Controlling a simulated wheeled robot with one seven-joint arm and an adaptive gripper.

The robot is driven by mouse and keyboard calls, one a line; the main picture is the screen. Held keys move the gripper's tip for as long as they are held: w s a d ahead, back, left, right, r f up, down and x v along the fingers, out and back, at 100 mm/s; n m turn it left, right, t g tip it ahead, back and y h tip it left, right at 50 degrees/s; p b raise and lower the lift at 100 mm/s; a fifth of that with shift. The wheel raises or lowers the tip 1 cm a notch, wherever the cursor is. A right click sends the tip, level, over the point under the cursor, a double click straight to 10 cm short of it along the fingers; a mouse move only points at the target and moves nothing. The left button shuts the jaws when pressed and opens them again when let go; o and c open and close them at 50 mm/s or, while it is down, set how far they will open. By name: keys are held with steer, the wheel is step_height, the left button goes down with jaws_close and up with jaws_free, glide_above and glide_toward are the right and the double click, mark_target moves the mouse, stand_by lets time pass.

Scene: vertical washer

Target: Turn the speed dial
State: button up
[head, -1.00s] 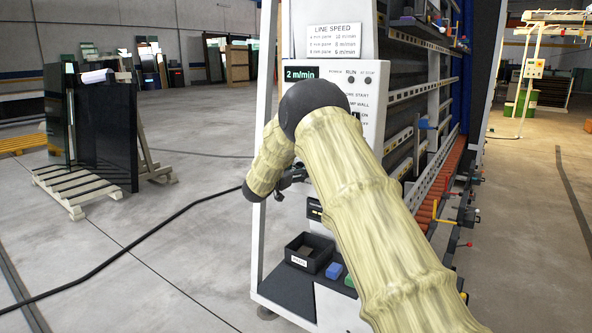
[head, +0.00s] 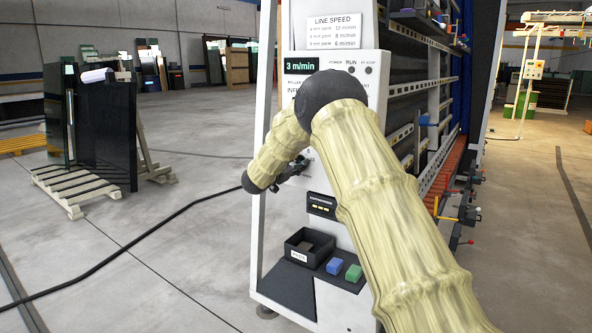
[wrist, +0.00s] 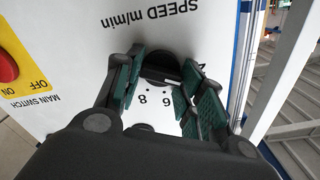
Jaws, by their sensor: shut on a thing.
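The speed dial (wrist: 160,68) is a black knob on the white panel, seen in the wrist view below the upside-down words "SPEED m/min". Numbers such as 8 and 6 show beside it. My gripper (wrist: 162,80) has its green-padded fingers on either side of the knob and is shut on it. In the head view my gripper (head: 298,168) is at the washer's front panel, and my arm hides the dial there. The display (head: 299,66) on the panel reads 3 m/min.
A red main switch (wrist: 5,68) on a yellow plate is at the left in the wrist view. A line speed card (head: 334,32) is above the panel.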

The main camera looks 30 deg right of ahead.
steer(key=m+b, duration=0.8)
steer(key=b, duration=0.1)
steer(key=f+m+b, duration=0.1)
steer(key=m+b, duration=0.3)
steer(key=shift+s+b, duration=0.1)
steer(key=shift+b, duration=0.2)
stand_by(0.3)
steer(key=o, duration=1)
steer(key=shift+d+r+m, duration=0.1)
steer(key=shift+r+m, duration=0.05)
steer(key=shift+m, duration=0.15)
steer(key=shift+a+r, duration=0.15)
steer(key=shift+a, duration=0.05)
